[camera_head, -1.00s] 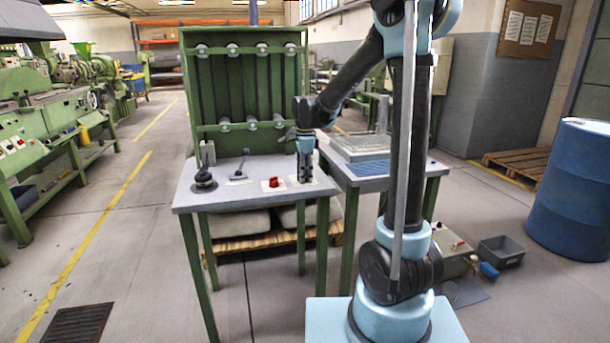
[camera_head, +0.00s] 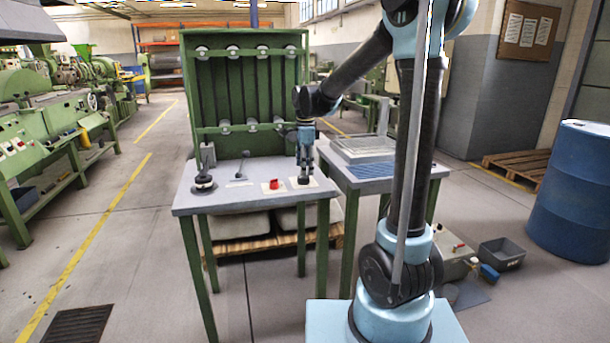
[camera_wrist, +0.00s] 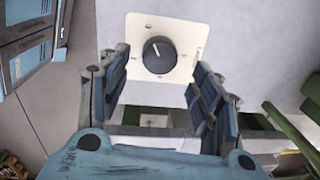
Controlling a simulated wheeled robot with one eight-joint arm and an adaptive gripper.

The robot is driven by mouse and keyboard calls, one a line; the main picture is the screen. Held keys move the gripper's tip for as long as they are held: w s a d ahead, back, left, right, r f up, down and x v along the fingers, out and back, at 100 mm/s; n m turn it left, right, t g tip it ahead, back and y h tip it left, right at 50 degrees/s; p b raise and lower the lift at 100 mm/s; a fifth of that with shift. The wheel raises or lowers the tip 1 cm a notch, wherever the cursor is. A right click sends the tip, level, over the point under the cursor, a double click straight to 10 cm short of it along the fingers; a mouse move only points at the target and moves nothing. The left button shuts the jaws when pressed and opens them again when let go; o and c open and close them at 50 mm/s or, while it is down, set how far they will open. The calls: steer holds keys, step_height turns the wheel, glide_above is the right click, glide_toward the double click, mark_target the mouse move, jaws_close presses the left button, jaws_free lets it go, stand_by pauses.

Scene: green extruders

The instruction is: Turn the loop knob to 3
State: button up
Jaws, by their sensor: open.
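A dark round knob (camera_wrist: 159,54) with a pale pointer mark sits on a square cream plate (camera_wrist: 144,25) in the wrist view. The marks on the plate are too small to read. In the head view the same knob (camera_head: 304,181) is at the right end of the grey table's top. My gripper (camera_wrist: 160,66) is open and empty, with its fingers on either side of the knob in the picture. In the head view my gripper (camera_head: 305,170) points down just above the knob, apparently clear of it.
A red knob (camera_head: 272,184) on a plate, a small lever (camera_head: 240,174) and a black round control (camera_head: 203,182) stand in a row to the left. A green rack (camera_head: 247,95) rises behind the table (camera_head: 228,204). A second table (camera_head: 373,178) is at the right.

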step_height(320, 180, up, 8)
steer(key=shift+s+f, duration=0.15)
steer(key=shift+s, duration=0.05)
stand_by(0.3)
steer(key=s+d+f+n, duration=0.4)
steer(key=s+d+n, duration=0.4)
steer(key=s+d, duration=0.7)
steer(key=s+d+f+n, duration=0.3)
steer(key=s+f, duration=0.3)
steer(key=s, duration=0.2)
steer(key=s+d+f+n+t, duration=0.1)
steer(key=s+d+f+n, duration=0.2)
steer(key=s+f+n, duration=0.2)
steer(key=s+f, duration=0.2)
steer(key=s, duration=0.1)
steer(key=shift+f, duration=0.15)
steer(key=shift+w+f, duration=0.15)
steer(key=shift+w, duration=0.3)
